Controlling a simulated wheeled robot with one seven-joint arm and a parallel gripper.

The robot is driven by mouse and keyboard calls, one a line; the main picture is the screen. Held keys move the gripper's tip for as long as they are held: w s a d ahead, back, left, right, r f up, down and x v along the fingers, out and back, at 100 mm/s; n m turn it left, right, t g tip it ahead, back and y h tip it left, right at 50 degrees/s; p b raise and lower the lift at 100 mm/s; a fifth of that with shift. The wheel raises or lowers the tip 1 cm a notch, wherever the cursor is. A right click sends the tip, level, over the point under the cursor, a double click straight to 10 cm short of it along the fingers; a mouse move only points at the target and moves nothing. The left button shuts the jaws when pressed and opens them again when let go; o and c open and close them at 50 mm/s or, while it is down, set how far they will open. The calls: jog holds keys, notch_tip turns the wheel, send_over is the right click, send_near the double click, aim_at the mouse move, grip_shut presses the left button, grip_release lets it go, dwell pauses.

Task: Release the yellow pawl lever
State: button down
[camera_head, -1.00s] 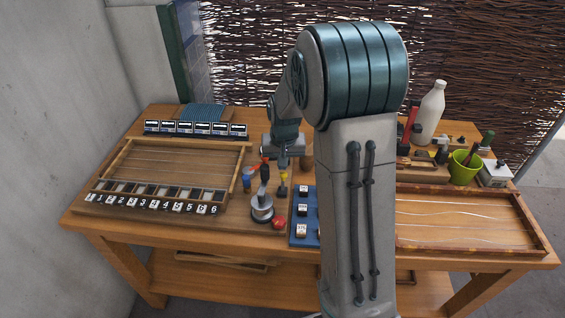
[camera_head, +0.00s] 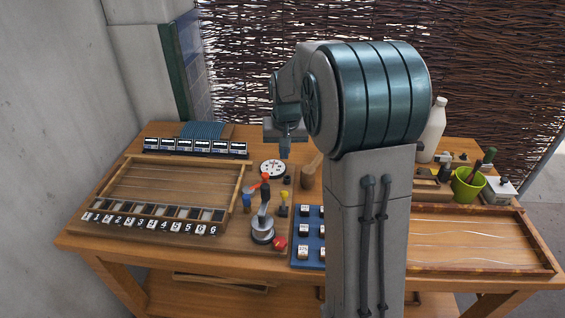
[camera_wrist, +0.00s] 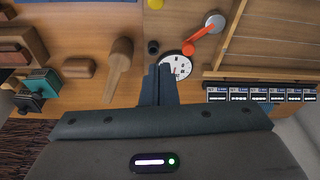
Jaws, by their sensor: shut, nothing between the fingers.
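The yellow pawl lever (camera_head: 284,196) stands upright on the bench, right of the red-topped crank lever (camera_head: 265,184). In the wrist view, only a yellow tip (camera_wrist: 155,4) shows at the top edge. My gripper (camera_head: 285,154) is above and behind the yellow lever, apart from it. In the wrist view my gripper (camera_wrist: 158,70) has its fingers together with nothing between them, and the fingertips overlap the edge of a white dial (camera_wrist: 176,66) below. The dial also shows in the head view (camera_head: 272,169).
A tray with numbered slots (camera_head: 150,210) lies left, with a row of small blue-and-white boxes (camera_head: 195,147) behind it. A red button (camera_head: 279,243) and a blue board (camera_head: 308,211) are in front. A wooden mallet (camera_wrist: 118,62) lies near the dial. My arm hides the bench middle.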

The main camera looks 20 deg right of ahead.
jog(key=shift+a+r, duration=0.1)
jog(key=shift+r, duration=0.25)
jog(key=n+y, duration=0.1)
jog(key=n, duration=0.1)
jog(key=f+n+p, duration=0.1)
jog(key=n, duration=0.1)
jog(key=w+a+f+n+y+p, duration=0.1)
jog(key=n, duration=0.1)
jog(key=shift+f+n+g+y, duration=0.1)
jog(key=shift+n+g+y, duration=0.2)
jog(key=shift+n+g, duration=0.1)
dwell(0.3)
